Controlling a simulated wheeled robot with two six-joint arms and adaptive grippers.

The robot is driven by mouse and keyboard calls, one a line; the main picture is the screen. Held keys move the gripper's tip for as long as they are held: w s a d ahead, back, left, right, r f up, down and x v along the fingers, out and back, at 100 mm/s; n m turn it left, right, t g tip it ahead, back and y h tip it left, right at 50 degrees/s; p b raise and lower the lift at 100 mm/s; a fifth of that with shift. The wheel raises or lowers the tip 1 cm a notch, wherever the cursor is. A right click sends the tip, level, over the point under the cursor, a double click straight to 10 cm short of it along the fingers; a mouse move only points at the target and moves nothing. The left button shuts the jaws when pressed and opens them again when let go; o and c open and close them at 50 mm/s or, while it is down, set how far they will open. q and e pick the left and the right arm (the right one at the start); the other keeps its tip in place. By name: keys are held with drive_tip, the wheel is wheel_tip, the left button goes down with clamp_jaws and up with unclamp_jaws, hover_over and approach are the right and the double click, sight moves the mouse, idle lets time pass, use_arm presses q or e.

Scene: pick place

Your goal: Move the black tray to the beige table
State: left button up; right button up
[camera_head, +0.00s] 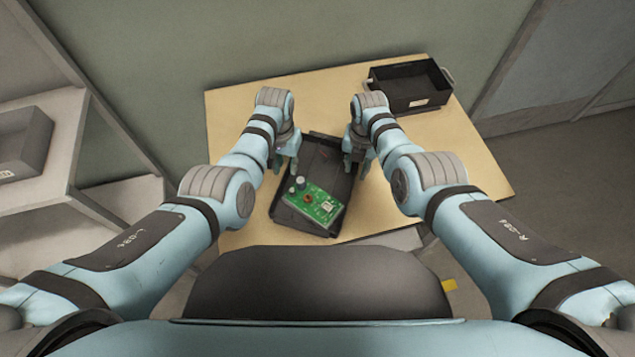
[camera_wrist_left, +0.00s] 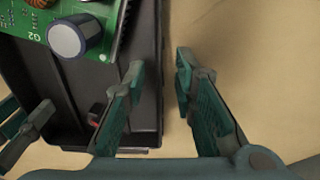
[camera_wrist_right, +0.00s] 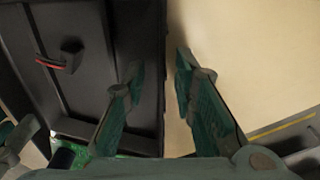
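The black tray (camera_head: 325,158) lies tilted in the picture on the beige table (camera_head: 238,105), near its front-middle part. A green circuit board (camera_head: 318,204) sits in the tray's near end. My left gripper (camera_head: 287,168) is at the tray's left side. In the left wrist view its fingers (camera_wrist_left: 160,75) are apart, one over the tray's inside and one outside the side wall. My right gripper (camera_head: 357,166) is at the right side, and its fingers (camera_wrist_right: 160,75) likewise stand apart on either side of the wall. Contact with the walls cannot be told.
A black bin (camera_head: 411,88) with a white label stands at the table's back right corner. A white shelf (camera_head: 60,205) with a grey bin (camera_head: 25,142) stands at the left, apart from the table.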

drive_tip(key=shift+r, duration=0.25)
use_arm(q)
wheel_tip(320, 180, up, 12)
use_arm(e)
wheel_tip(320, 180, up, 12)
drive_tip(key=shift+f, duration=0.2)
idle(0.3)
